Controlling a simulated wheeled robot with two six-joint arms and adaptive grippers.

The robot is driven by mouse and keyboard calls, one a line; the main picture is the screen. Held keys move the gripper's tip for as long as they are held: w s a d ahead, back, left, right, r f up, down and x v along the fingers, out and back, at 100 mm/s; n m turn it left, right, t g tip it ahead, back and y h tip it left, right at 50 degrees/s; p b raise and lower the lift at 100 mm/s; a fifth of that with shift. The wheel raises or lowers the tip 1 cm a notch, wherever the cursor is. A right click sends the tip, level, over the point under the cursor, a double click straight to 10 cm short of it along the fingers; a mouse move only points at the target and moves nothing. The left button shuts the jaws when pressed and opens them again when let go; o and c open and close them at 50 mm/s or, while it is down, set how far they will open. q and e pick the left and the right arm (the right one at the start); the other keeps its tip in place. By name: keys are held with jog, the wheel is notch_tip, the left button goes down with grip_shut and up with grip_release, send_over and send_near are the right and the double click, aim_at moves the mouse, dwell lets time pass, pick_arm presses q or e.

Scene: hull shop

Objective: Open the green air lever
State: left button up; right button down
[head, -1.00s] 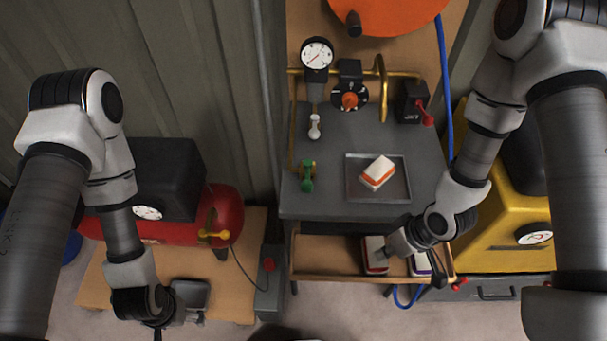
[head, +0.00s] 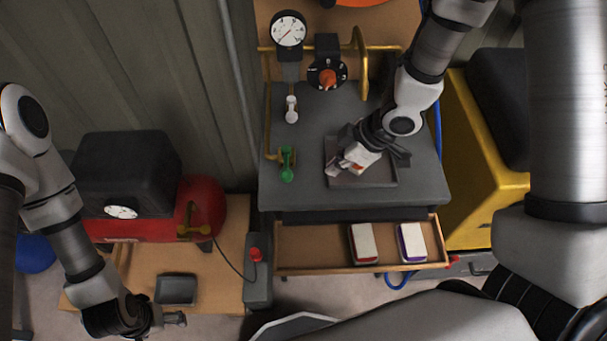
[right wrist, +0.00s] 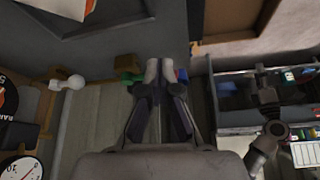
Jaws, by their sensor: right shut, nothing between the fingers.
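The green air lever (head: 287,165) is at the left front of the grey bench, on the brass pipe. In the right wrist view the green lever (right wrist: 128,75) shows just left of my fingertips, partly behind them. My right gripper (head: 338,168) is over the tray area, right of the lever, with a gap between them in the head view. Its fingers are together and empty in the right wrist view (right wrist: 160,70). Contact with the lever cannot be made out. My left gripper (head: 178,319) hangs low at the lower left, away from the lever; its jaw opening is unclear.
A metal tray (head: 378,183) holds a white-and-orange block (head: 362,158), partly hidden by my right gripper. A white lever (head: 291,109), gauge (head: 289,29) and orange-knobbed dial (head: 327,77) stand behind. An open wooden drawer (head: 310,254) with two blocks lies in front.

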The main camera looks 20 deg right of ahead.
aim_at(286, 166)
jog(key=x, duration=0.6)
jog(key=shift+a+f, duration=0.1)
jog(key=a, duration=0.1)
jog(key=w+a+p, duration=0.1)
jog(key=a, duration=0.1)
jog(key=shift+w+r, duration=0.25)
jog(key=shift+w, duration=0.1)
jog(key=shift+a, duration=0.4)
jog(key=shift+w, duration=0.1)
jog(key=shift+d, duration=0.1)
